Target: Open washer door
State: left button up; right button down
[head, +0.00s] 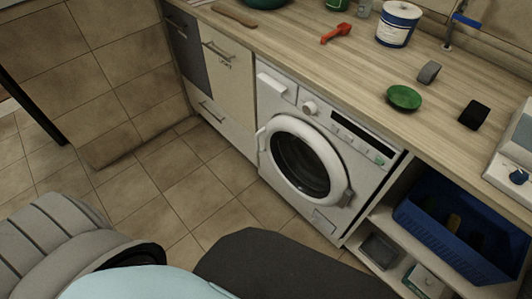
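A white washer (345,128) stands under the counter in the middle of the head view. Its round door has a thick white ring (282,187) around dark glass (302,158). The door looks closed against the front panel. A grey handle-like part (347,198) sits at the ring's lower right edge. A white bracket-like part (261,139) sits at its left edge. Neither of my grippers is in view, so I cannot tell their state. Nothing touches the door.
Tiled floor (195,195) is clear before the washer. Drawers (230,80) stand left of it. A blue crate (425,212) sits on an open shelf to its right. The wooden counter (320,65) holds a red tool (335,34), green dish (404,97) and black block (473,115).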

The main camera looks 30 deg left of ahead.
aim_at(337, 193)
jog(key=u, duration=0.75)
jog(key=i, duration=1.15)
jog(key=z, duration=0.15)
